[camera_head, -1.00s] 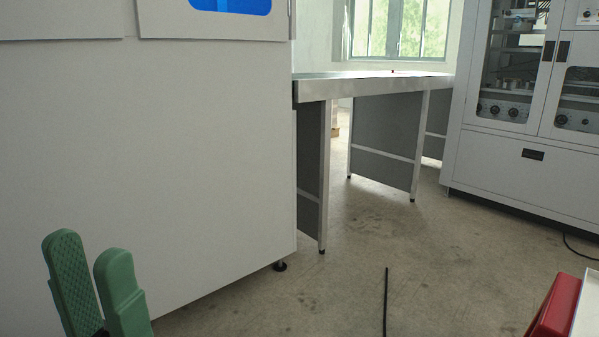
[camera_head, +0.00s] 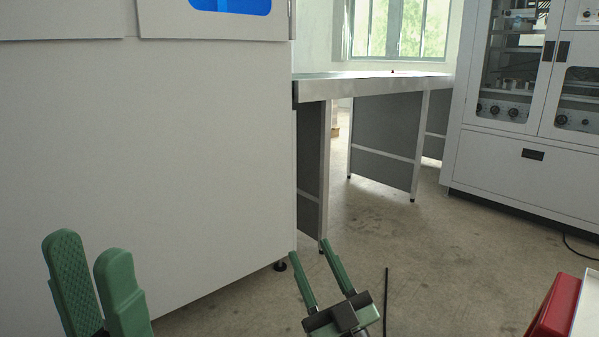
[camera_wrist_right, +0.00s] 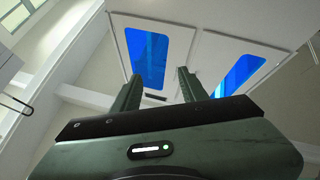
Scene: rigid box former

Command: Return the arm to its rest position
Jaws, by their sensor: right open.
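My left gripper (camera_head: 95,280) is at the lower left of the head view, in front of the white machine's panel. Its two green fingers stand upright with a narrow gap between them, and nothing shows in that gap. My right gripper (camera_head: 308,246) is at the bottom centre of the head view, above the floor, with its green fingers pointing up and slightly left. Its fingers are apart and empty. In the right wrist view its fingers (camera_wrist_right: 157,82) are also spread, with the white machine's blue windows (camera_wrist_right: 147,58) beyond them.
A large white machine (camera_head: 150,150) fills the left. A metal-topped table (camera_head: 375,86) stands behind it. A grey cabinet (camera_head: 500,165) with glass doors is at the right. A red object (camera_head: 556,308) is at the lower right corner.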

